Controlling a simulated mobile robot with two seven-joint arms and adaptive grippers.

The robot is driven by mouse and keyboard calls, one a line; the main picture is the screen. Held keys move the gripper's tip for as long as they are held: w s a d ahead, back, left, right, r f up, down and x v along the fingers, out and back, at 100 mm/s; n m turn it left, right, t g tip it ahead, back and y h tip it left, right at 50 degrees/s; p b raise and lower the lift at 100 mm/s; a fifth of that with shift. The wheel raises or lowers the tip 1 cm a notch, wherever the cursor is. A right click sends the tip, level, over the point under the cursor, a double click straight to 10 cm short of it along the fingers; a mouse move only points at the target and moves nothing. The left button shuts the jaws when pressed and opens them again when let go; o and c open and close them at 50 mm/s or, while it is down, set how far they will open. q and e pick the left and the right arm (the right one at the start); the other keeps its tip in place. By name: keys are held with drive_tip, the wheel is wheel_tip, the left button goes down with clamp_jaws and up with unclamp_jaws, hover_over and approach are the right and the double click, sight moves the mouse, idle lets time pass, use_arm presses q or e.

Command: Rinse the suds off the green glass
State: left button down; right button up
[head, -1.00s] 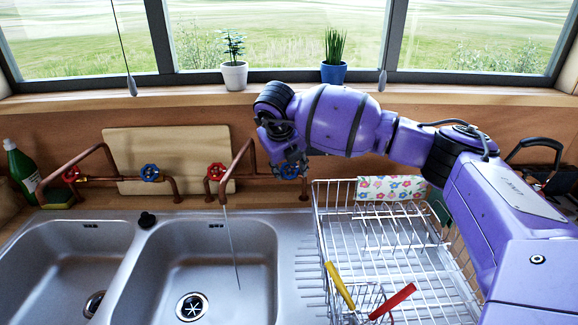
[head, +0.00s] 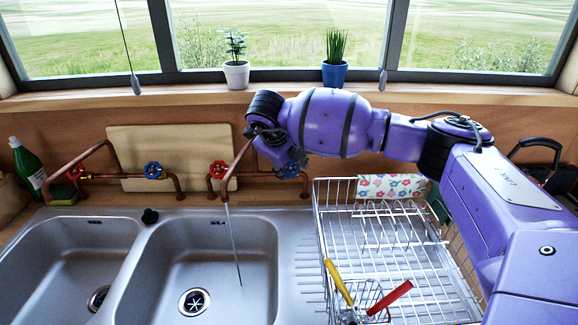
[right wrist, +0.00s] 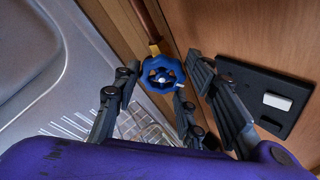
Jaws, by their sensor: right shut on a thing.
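I see no green glass in either view. My right gripper (right wrist: 160,92) is at the blue tap handle (right wrist: 162,73), right of the copper spout (head: 236,168). Its fingers sit on both sides of the handle and are shut on it. In the head view my wrist covers most of the fingers, and the blue handle (head: 291,169) shows just below. A thin stream of water (head: 233,245) falls from the spout into the right sink basin (head: 175,262). My left gripper is not in view.
A wire dish rack (head: 385,240) with yellow- and red-handled utensils stands right of the basin. A red tap handle (head: 218,170) is left of the spout. A green bottle (head: 28,165) stands at the far left. Potted plants (head: 236,74) line the sill. Both basins look empty.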

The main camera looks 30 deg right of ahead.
drive_tip(key=shift+s+a+f, duration=0.2)
drive_tip(key=shift+f, duration=0.25)
drive_tip(key=o, duration=1)
drive_tip(key=shift+o, duration=0.2)
drive_tip(key=shift+r, duration=0.15)
drive_tip(key=shift+w+d+r, duration=0.1)
drive_tip(key=shift+r, duration=0.1)
drive_tip(key=shift+r, duration=0.3)
drive_tip(key=v, duration=1.1)
drive_tip(key=shift+s+a, duration=0.2)
drive_tip(key=shift+a, duration=0.05)
drive_tip(key=shift+f, duration=0.1)
